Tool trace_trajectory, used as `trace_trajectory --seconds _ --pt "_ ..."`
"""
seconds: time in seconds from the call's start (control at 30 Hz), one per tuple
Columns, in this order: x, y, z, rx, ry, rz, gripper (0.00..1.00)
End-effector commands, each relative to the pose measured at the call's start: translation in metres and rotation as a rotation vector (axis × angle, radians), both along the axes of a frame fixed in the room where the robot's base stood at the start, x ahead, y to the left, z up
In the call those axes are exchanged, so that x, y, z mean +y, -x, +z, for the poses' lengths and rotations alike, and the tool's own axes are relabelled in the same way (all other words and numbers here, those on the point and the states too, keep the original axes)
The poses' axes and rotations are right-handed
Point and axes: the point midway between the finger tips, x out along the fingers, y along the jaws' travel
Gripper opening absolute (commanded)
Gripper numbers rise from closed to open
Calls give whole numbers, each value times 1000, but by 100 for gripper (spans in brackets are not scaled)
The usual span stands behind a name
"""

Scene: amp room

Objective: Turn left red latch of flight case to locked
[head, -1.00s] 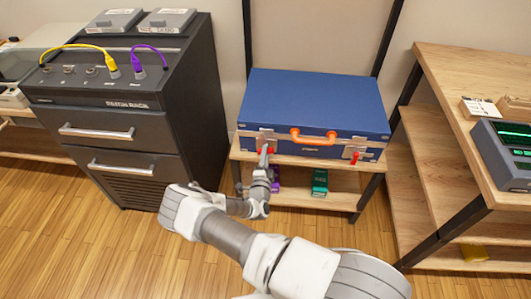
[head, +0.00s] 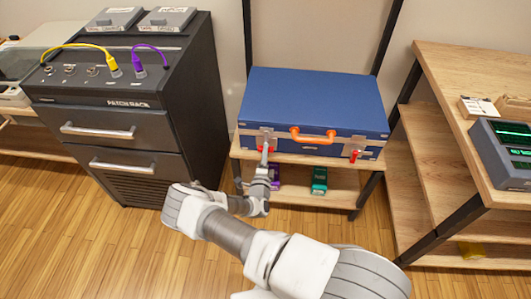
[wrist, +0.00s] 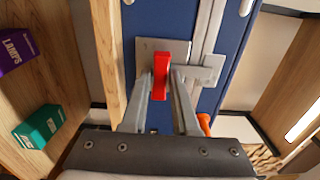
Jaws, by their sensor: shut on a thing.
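The blue flight case (head: 315,100) lies closed on a wooden shelf, with an orange handle (head: 313,137) on its front. Its left red latch (wrist: 161,75) sits on a metal plate and shows between my fingers in the wrist view. My gripper (wrist: 160,88) is shut on this latch, one finger on each side. In the head view my gripper (head: 265,160) is at the case's front left corner and mostly hides the latch. The right red latch (head: 353,154) stands free at the front right.
A purple box (head: 274,176) and a green box (head: 319,181) sit on the shelf below the case. A dark patch rack (head: 125,130) stands to the left. A wooden desk (head: 460,85) stands to the right. Open floor lies in front.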

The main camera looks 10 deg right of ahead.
Motion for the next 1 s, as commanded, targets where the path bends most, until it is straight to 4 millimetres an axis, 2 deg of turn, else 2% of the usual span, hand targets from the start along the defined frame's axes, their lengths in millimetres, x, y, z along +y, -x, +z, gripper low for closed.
trace_trajectory --seconds 0.03,0.07,0.2,0.5,0.63,0.77,1.0 --pt "3 1 -1 2 -3 4 0" --pt "3 1 -2 2 -3 4 32" --pt "2 0 -1 2 -2 3 57" --pt "1 1 0 1 0 1 58" --pt "4 9 0 2 0 2 58" --pt "11 30 2 3 1 3 58" --pt "30 87 2 3 1 5 58"
